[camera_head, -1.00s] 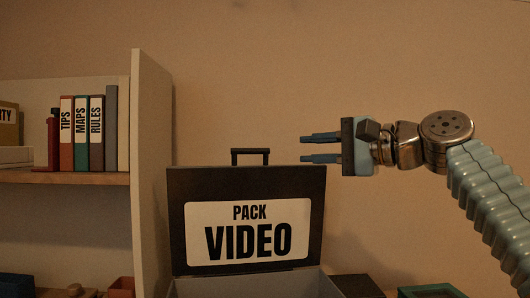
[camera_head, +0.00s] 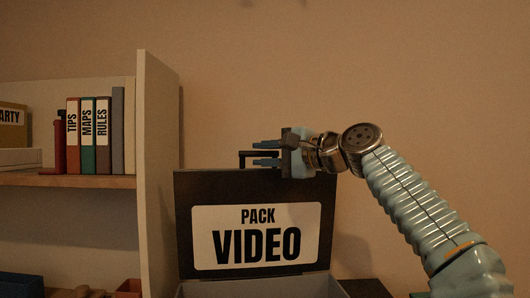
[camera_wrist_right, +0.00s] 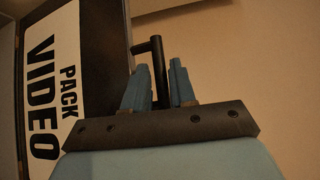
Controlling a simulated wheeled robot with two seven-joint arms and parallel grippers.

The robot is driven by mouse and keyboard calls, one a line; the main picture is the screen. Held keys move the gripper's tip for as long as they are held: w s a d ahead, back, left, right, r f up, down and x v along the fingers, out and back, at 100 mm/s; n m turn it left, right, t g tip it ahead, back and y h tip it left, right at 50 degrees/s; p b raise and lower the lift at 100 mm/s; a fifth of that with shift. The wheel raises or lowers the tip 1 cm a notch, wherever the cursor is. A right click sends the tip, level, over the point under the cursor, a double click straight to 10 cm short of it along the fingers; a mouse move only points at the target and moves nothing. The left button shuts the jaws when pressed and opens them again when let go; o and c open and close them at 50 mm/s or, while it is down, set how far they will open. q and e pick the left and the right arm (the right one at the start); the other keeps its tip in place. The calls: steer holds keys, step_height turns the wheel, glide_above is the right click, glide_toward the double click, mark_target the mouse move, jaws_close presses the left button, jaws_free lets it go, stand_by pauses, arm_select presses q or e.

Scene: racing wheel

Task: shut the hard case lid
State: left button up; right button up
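The hard case (camera_head: 255,289) is open, its dark lid (camera_head: 184,226) standing upright with a white label reading "PACK VIDEO". A dark handle (camera_head: 243,160) rises from the lid's top edge. The lid (camera_wrist_right: 109,50) and handle (camera_wrist_right: 147,46) also show in the right wrist view. My right gripper (camera_head: 266,153) is at the lid's top edge, blue fingers pointing left at the handle. In the right wrist view my right gripper (camera_wrist_right: 160,82) has its fingers apart, the handle appearing between them; I cannot tell whether they touch it. My left gripper is not in view.
A shelf unit (camera_head: 158,170) stands at the left, with upright books (camera_head: 103,135) and a box (camera_head: 12,117). A dark object (camera_head: 365,288) lies right of the case. The wall behind is bare, with free room above the lid.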

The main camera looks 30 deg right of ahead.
steer(key=shift+w, duration=0.1)
jaws_close()
